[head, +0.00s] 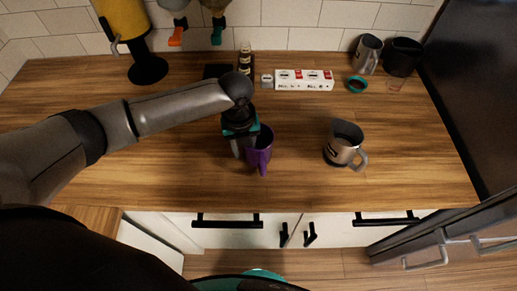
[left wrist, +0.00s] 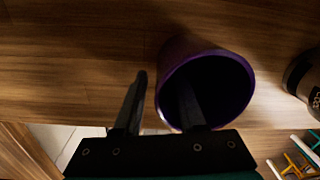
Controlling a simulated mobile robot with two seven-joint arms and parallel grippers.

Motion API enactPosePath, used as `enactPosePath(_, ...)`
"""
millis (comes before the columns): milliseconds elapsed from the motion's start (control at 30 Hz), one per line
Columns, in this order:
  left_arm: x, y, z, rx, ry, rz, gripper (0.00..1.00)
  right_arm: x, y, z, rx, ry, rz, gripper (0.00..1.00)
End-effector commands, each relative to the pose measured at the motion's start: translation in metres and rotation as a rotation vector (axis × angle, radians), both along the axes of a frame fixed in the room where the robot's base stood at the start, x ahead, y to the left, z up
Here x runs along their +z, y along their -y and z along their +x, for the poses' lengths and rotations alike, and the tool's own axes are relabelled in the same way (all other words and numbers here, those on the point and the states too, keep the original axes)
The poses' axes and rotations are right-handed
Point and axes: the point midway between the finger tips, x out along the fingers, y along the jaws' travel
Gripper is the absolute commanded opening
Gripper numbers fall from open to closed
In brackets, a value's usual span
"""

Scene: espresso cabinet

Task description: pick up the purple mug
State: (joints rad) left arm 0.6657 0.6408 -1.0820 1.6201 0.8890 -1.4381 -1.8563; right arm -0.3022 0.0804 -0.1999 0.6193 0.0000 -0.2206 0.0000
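The purple mug (head: 262,152) stands upright on the wooden counter, left of the metal pitcher, with its handle toward the front. My left gripper (head: 245,148) reaches down over the mug's left side, fingers spread apart. In the left wrist view, the mug (left wrist: 187,49) shows its dark open mouth. There the left gripper (left wrist: 163,80) has one finger left of the mug, outside it, and the other over or inside the mouth. The mug's near wall lies between the fingers, with visible gaps. Part of the mug is hidden by the gripper in the head view. My right gripper is not in view.
A metal pitcher (head: 343,150) stands right of the mug on the counter (head: 180,170). The counter between mug and pitcher is clear.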

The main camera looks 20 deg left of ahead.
Motion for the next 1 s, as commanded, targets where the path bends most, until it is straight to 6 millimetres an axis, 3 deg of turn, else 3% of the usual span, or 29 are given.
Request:
enactPosePath(100,-0.0123,0.0003,-0.0010,-0.001,-0.002,0.001,0.40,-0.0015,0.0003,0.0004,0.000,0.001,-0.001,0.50)
enactPosePath(367,-0.0138,0.0004,-0.0005,-0.001,0.000,0.001,0.40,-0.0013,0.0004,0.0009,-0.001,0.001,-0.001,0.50)
enactPosePath(700,-0.0134,0.0003,-0.0003,0.000,0.000,0.001,0.02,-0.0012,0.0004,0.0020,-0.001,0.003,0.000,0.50)
enactPosePath(1000,-0.0135,0.0001,-0.0005,0.000,0.000,0.001,0.00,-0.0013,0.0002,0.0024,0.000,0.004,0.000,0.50)
